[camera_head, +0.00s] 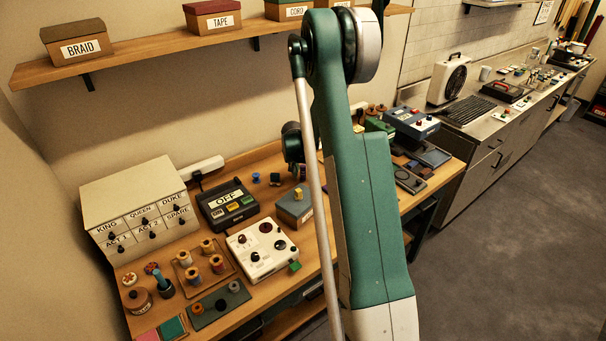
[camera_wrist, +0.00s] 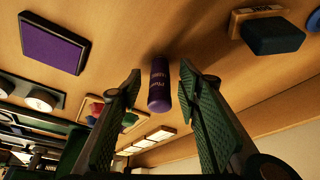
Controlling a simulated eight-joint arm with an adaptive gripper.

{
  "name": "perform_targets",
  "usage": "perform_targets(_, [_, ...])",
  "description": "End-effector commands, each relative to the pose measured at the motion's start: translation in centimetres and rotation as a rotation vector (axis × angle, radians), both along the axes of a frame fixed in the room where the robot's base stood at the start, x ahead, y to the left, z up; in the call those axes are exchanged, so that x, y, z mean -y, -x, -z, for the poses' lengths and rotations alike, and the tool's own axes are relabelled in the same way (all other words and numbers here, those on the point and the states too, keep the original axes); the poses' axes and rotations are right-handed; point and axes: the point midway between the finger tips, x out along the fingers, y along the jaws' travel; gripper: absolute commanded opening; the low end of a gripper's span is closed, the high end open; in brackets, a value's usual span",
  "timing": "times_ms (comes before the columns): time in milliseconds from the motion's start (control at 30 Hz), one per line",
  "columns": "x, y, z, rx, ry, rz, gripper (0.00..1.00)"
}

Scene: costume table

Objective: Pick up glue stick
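A short purple cylinder (camera_wrist: 160,88) with a lighter printed label, which looks like the glue stick, stands on the wooden table in the wrist view. The print is too small to read surely. My gripper (camera_wrist: 160,67) is open, with one green padded finger on each side of the cylinder. Clear gaps show between the cylinder and both fingers, so nothing is held. In the head view my green arm covers the middle of the table, and I make out neither the glue stick nor the fingertips there.
In the wrist view a flat purple pad (camera_wrist: 52,48) lies left and a dark block (camera_wrist: 272,35) lies right. In the head view, a drawer cabinet (camera_head: 135,195), an OFF-labelled device (camera_head: 228,217), a white control box (camera_head: 262,249) and a spool tray (camera_head: 222,283) crowd the table's left.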

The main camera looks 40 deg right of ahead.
Motion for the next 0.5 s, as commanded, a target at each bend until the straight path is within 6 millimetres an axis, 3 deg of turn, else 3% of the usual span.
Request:
perform_targets(300, [0.0, 0.0, -0.01, 0.0, 0.0, 0.0, 0.34])
perform_targets(500, [0.0, 0.0, -0.01, 0.0, 0.0, 0.0, 0.08])
